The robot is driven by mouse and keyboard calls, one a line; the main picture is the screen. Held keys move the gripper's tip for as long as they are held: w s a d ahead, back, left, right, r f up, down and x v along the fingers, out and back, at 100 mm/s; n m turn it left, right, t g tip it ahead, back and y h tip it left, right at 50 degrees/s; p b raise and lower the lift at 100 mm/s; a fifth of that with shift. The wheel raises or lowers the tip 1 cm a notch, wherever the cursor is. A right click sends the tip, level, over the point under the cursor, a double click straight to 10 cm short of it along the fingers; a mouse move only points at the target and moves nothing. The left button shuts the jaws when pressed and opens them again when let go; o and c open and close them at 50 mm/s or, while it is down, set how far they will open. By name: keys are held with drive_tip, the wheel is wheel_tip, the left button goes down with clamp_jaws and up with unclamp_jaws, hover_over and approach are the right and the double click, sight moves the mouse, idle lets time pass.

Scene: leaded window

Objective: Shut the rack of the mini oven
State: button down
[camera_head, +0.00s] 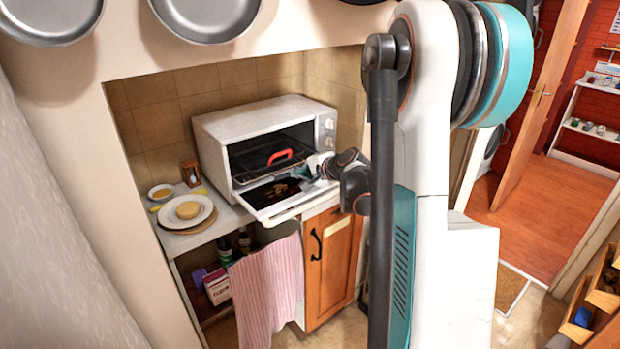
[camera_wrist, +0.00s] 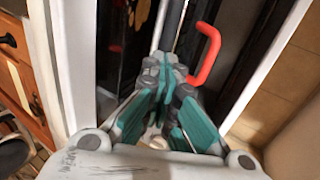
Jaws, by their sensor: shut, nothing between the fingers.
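The white mini oven (camera_head: 250,115) stands on a counter in a tiled alcove. Its door (camera_head: 287,207) is folded down, with its dark inner face up. The rack (camera_head: 250,167) shows as a dark shape in the oven opening. A red handle (camera_head: 279,156) stands at its front, and it also shows in the wrist view (camera_wrist: 208,55). How far the rack sticks out is hard to tell. My gripper (camera_head: 304,174) is at the opening, above the door and right of the red handle. In the wrist view its fingers (camera_wrist: 170,70) are together and empty, beside the handle, apparently not around it.
A plate (camera_head: 170,217) with a round yellow food, a small bowl (camera_head: 161,191) and a brown jar (camera_head: 191,173) stand left of the oven. A striped towel (camera_head: 268,290) hangs below the counter, beside a wooden cabinet door (camera_head: 332,265). Pans (camera_head: 205,15) hang above.

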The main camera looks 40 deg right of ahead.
sight(278, 159)
drive_tip(key=w, duration=1)
drive_tip(key=shift+w, duration=0.1)
